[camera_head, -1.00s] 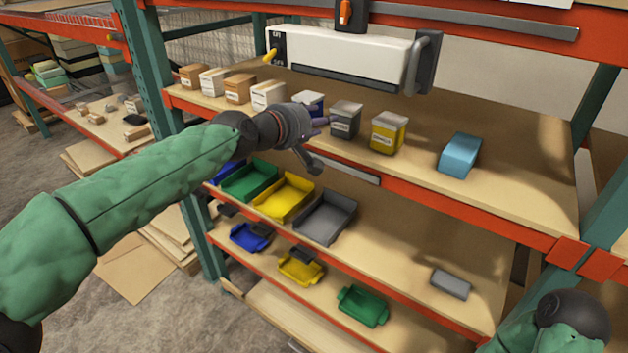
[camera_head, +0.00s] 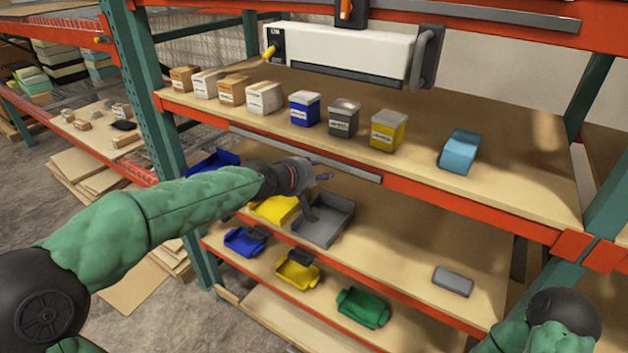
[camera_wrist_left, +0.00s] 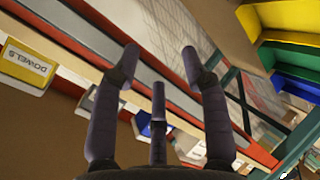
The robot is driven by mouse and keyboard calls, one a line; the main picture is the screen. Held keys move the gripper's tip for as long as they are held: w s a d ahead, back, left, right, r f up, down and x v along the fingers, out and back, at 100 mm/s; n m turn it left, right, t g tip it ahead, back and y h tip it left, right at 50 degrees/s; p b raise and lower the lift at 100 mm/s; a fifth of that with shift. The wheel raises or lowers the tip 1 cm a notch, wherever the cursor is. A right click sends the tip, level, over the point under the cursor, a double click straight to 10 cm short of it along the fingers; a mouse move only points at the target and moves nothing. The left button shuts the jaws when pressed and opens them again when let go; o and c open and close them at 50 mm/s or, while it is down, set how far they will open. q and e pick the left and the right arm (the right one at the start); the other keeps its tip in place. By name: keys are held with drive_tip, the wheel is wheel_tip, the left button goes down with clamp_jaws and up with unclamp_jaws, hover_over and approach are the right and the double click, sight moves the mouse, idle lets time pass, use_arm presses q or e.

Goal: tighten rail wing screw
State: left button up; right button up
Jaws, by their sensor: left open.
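My left gripper (camera_head: 318,183) is open and empty, just below the upper shelf's front edge and in front of the lower trays. Its spread fingers also show in the left wrist view (camera_wrist_left: 160,62), with nothing between them. A long grey rail (camera_head: 300,155) runs along the orange front beam, and its strip crosses behind the fingers in the wrist view (camera_wrist_left: 173,92). A white console (camera_head: 345,52) has a yellow knob-like part (camera_head: 268,52) at its left end. A black clamp with an orange part (camera_head: 346,11) sits at the upper rail. I cannot tell which part is the wing screw.
Cartons, a blue bin (camera_head: 305,108), a grey bin (camera_head: 343,118), a yellow bin (camera_head: 388,130) and a light-blue object (camera_head: 460,152) stand on the upper shelf. A grey tray (camera_head: 325,222) is beside the gripper.

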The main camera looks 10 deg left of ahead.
use_arm(q)
drive_tip(key=shift+f, duration=0.8)
drive_tip(key=s+d+r+m+t+p, duration=0.1)
drive_tip(key=s+r+m+p, duration=0.15)
drive_tip(key=r, duration=0.65)
drive_tip(key=s+r+m+t+p, duration=0.15)
drive_tip(key=r+m+p, duration=0.25)
drive_tip(key=r, duration=0.5)
drive_tip(key=m+t+h+p, duration=0.25)
drive_tip(key=m+p, duration=0.35)
drive_tip(key=m, duration=0.3)
approach(346, 7)
drive_tip(key=shift+y, duration=0.45)
drive_tip(key=x, duration=0.8)
drive_tip(key=shift+w+d+r, duration=0.15)
drive_tip(key=shift+d+r, duration=0.05)
drive_tip(key=shift+d, duration=0.1)
clamp_jaws()
